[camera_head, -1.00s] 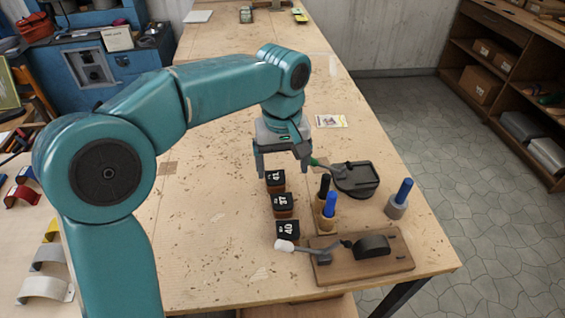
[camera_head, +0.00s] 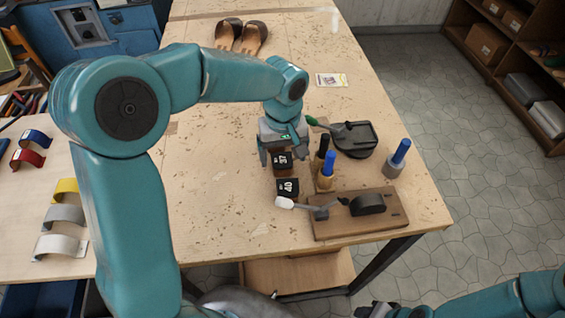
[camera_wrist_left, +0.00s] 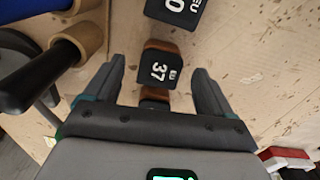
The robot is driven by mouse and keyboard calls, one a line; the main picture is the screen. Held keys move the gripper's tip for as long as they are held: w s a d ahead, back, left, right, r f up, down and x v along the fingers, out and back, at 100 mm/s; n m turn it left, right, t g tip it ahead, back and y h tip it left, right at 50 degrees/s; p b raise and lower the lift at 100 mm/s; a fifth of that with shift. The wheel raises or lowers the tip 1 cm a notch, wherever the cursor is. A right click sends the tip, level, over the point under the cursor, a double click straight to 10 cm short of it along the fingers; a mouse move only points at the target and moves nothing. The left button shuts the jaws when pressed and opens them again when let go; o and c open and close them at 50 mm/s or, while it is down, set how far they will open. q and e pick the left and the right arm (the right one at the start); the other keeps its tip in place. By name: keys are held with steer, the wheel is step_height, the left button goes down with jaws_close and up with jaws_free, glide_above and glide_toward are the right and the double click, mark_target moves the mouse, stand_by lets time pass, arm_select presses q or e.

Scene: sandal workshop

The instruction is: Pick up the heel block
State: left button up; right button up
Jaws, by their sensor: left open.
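The heel blocks are small brown blocks with black, numbered tops, standing in a row on the bench. Block 37 (camera_head: 283,165) and block 40 (camera_head: 287,188) show in the head view. My left gripper (camera_head: 285,153) is open and above the row, just behind block 37. In the left wrist view, block 37 (camera_wrist_left: 158,65) appears between the open fingers, with no visible grip. Block 40 (camera_wrist_left: 177,12) is at the top edge. Another brown block (camera_wrist_left: 155,93) is mostly hidden by the gripper body. My right gripper (camera_head: 376,310) is at the bottom edge, partly cut off; its jaws are unclear.
Blue-handled and black-handled tools (camera_head: 326,172) stand close right of the row. A black dish (camera_head: 358,145) is behind. The bench left of the row is clear.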

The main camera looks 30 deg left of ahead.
mark_target(283, 160)
arm_select(q)
steer(key=shift+f, duration=1.55)
steer(key=c, duration=1.2)
steer(key=shift+o, duration=0.2)
step_height(283, 160, up, 20)
